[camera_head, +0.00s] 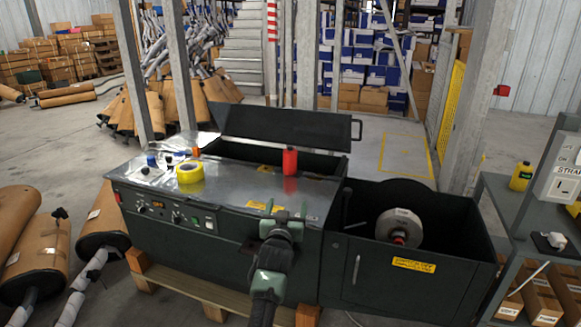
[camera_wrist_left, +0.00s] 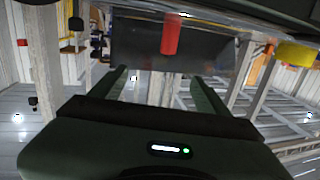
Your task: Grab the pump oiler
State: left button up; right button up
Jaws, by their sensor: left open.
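An upright red container (camera_head: 290,161) stands on the metal top of the dark green machine (camera_head: 240,180), near its back edge. It may be the pump oiler, but its details are too small to be sure. It also shows in the left wrist view (camera_wrist_left: 171,35), at the upper middle, beyond the fingers. My left gripper (camera_head: 286,209) is open and empty over the machine's front edge, in front of the red container and apart from it. Its two fingers show in the left wrist view (camera_wrist_left: 162,88), spread wide. My right gripper is in neither view.
A yellow tape roll (camera_head: 190,172) and small items lie left of the red container. A raised dark lid (camera_head: 287,128) stands behind it. An open bin with a grey disc (camera_head: 400,228) is at right. A yellow bottle (camera_head: 521,176) stands on the right-hand shelf.

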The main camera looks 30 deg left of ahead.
aim_at(289, 157)
jog(key=i+j, duration=0.95)
jog(key=i+z, duration=0.05)
jog(key=i, duration=0.05)
